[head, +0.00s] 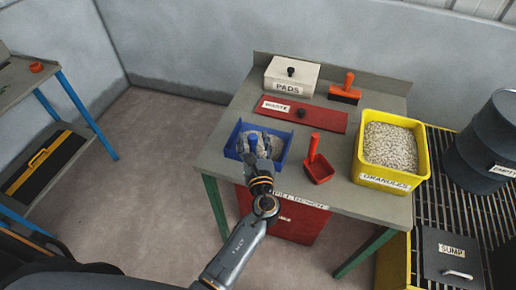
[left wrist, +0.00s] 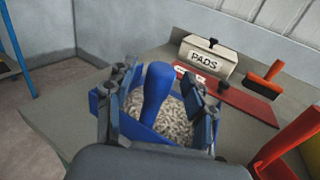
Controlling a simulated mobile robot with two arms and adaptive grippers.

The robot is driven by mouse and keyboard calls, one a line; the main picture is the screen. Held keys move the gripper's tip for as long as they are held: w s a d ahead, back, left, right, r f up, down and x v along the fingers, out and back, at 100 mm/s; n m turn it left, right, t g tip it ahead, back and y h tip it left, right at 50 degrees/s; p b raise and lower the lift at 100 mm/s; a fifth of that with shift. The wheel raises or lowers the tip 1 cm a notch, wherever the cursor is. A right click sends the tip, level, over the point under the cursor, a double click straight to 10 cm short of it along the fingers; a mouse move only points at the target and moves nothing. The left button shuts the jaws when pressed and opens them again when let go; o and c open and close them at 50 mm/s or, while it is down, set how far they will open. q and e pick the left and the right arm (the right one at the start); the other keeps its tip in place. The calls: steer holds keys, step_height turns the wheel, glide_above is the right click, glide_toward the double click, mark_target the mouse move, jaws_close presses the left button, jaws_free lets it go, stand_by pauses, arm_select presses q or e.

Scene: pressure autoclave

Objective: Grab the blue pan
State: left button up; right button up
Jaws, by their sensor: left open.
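The blue pan (head: 232,146) sits on the bench near its front left, with grey granules in it. Its upright blue handle (head: 253,142) also shows in the left wrist view (left wrist: 157,88). My left gripper (head: 260,165) is open at the near side of the pan. In the left wrist view its two fingers (left wrist: 160,85) stand on either side of the handle, with gaps visible. The gripper hides part of the pan's near side. My right gripper is in neither view.
A red scoop (head: 319,170) stands close right of the pan. A yellow granules tub (head: 386,181) is farther right. Behind lie a red waste lid (head: 325,118), a pads box (head: 291,77) and an orange-handled brush (head: 345,93). The bench's left edge is close to the pan.

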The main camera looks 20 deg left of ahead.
arm_select(q)
steer(key=shift+w+a, duration=0.15)
steer(key=shift+w, duration=0.1)
steer(key=shift+s, duration=0.1)
steer(key=shift+c, duration=0.9)
jaws_close()
steer(key=shift+r, duration=0.2)
